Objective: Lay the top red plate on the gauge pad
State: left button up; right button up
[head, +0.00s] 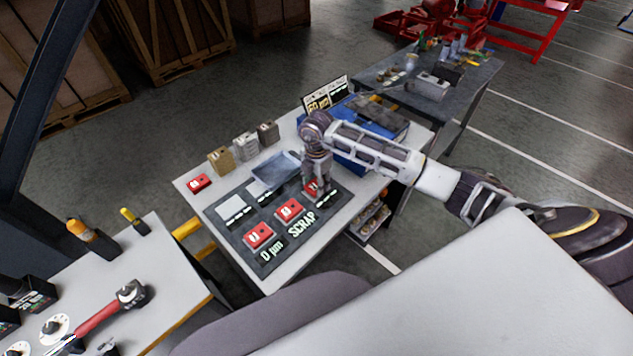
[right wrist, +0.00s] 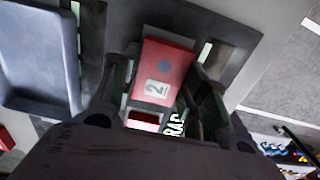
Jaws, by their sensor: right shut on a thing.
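My right gripper (head: 316,190) is shut on a red plate (head: 310,185) at the far right part of the dark mat (head: 265,252). In the right wrist view this red plate (right wrist: 160,72) has a white label reading 2 and sits between the fingers (right wrist: 158,85). I cannot tell whether it touches the mat. Two other red plates (head: 289,209) and (head: 259,235) lie on the mat along its SCRAP side. A red block (head: 199,183) stands at the table's left corner. Pale squares (head: 233,207) mark the mat; I cannot tell which is the gauge pad.
A blue-grey tray (head: 279,168) lies behind the mat. Tan (head: 220,161), grey (head: 245,147) and darker (head: 267,133) blocks stand along the table's back left edge. A blue case (head: 378,118) and a sign (head: 326,95) are at the back.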

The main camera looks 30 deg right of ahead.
jog(key=shift+f+b, duration=0.4)
jog(key=shift+f, duration=0.2)
jog(key=o, duration=1.4)
jog(key=shift+c, duration=0.2)
jog(key=shift+o, duration=0.2)
notch_tip(320, 180, up, 12)
notch_tip(320, 180, up, 6)
jog(key=p, duration=0.4)
